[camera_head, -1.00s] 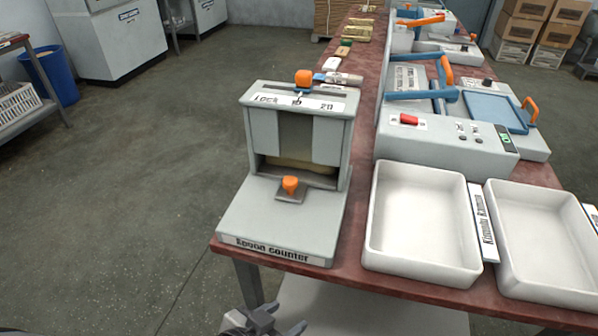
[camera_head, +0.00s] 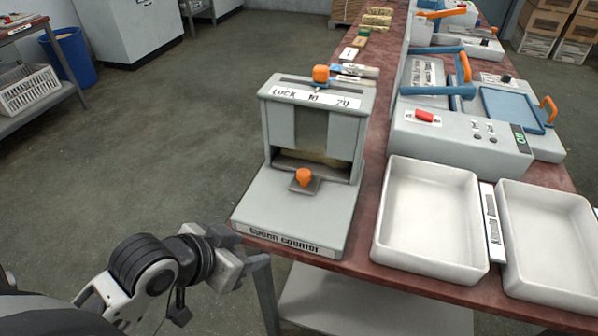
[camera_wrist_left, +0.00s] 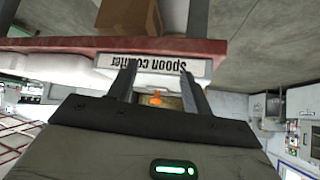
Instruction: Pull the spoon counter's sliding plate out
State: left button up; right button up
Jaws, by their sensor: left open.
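The grey spoon counter (camera_head: 290,215) stands at the table's near left corner. Its sliding plate (camera_head: 305,186), with an orange knob (camera_head: 303,176), sits in the low front opening. An orange lever knob (camera_head: 320,74) is on top, by a scale reading "LOCK 10 20". My left gripper (camera_head: 240,266) is left of and in front of the counter, apart from it. In the left wrist view the two open fingers (camera_wrist_left: 157,82) point at the counter's labelled front (camera_wrist_left: 155,64), the orange knob (camera_wrist_left: 156,98) showing between them. My right gripper is not in view.
Two white trays (camera_head: 385,245) (camera_head: 512,280) lie right of the counter on the red table (camera_head: 365,255). Behind them is a grey machine (camera_head: 450,150) with blue and orange handles. Open floor (camera_head: 150,170) lies to the left.

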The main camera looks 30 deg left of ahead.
pick_arm(q)
jog(key=w+a+r+t+h, duration=0.2)
jog(key=w+r+t, duration=0.2)
jog(key=r, duration=0.4)
jog(key=b, duration=0.2)
send_near(303, 174)
jog(key=shift+t, duration=0.3)
jog(key=x, duration=0.8)
jog(key=shift+s+f, duration=0.1)
jog(key=shift+f, duration=0.15)
jog(key=shift+w+d+f, duration=0.15)
jog(key=shift+w, duration=0.25)
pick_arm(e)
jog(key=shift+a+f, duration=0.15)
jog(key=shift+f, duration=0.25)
